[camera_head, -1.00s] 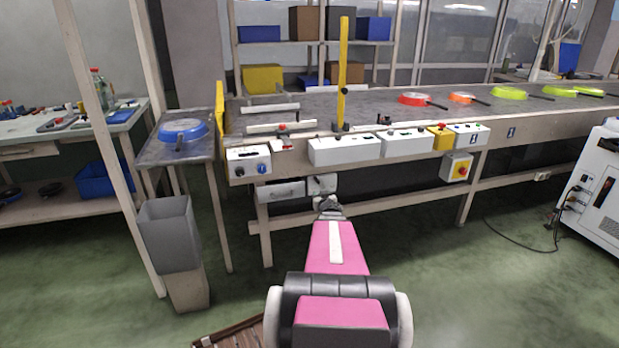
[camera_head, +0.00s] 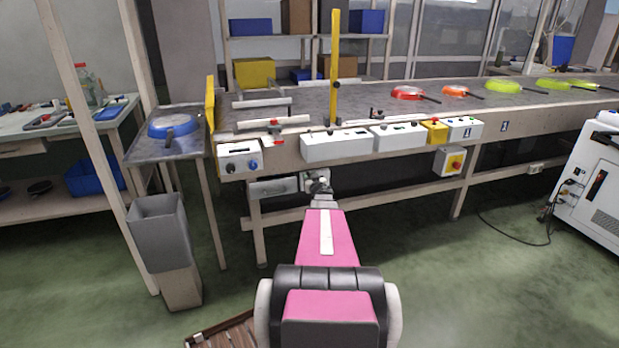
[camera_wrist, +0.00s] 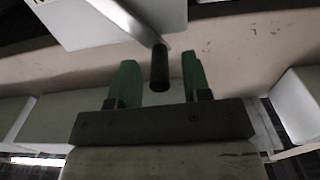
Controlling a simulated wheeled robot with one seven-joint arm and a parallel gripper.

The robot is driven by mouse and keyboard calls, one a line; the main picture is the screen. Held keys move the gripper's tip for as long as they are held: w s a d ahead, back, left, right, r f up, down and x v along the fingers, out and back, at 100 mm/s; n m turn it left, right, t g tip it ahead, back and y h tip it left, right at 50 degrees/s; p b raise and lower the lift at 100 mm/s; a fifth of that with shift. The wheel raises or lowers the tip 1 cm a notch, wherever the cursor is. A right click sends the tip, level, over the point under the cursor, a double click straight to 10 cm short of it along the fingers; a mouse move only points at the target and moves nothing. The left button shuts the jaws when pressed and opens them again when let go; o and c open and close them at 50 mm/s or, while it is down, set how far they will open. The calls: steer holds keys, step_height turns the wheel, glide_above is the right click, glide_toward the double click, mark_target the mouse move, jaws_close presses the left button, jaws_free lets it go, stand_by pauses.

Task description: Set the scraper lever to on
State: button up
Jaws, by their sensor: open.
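In the wrist view, a lever with a pale flat arm and a black cylindrical grip (camera_wrist: 160,70) reaches down from a white box (camera_wrist: 105,22). My gripper (camera_wrist: 159,58) is open, with one green finger on each side of the black grip. Gaps show between the grip and both fingers; how deep it sits between them is hard to tell. In the head view, my arm's wrist end (camera_head: 321,188) is just below the conveyor's front edge, and the fingers and lever cannot be made out there. No on or off marking is readable.
White control boxes (camera_head: 335,147) line the conveyor's front edge, with a yellow button box (camera_head: 434,131) farther right. Colored pans (camera_head: 407,92) lie on the conveyor (camera_head: 300,95). A side table with a blue pan (camera_head: 173,126) and a grey bin (camera_head: 160,230) stand at left.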

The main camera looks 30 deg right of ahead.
steer(key=shift+x, duration=0.8)
jaws_close()
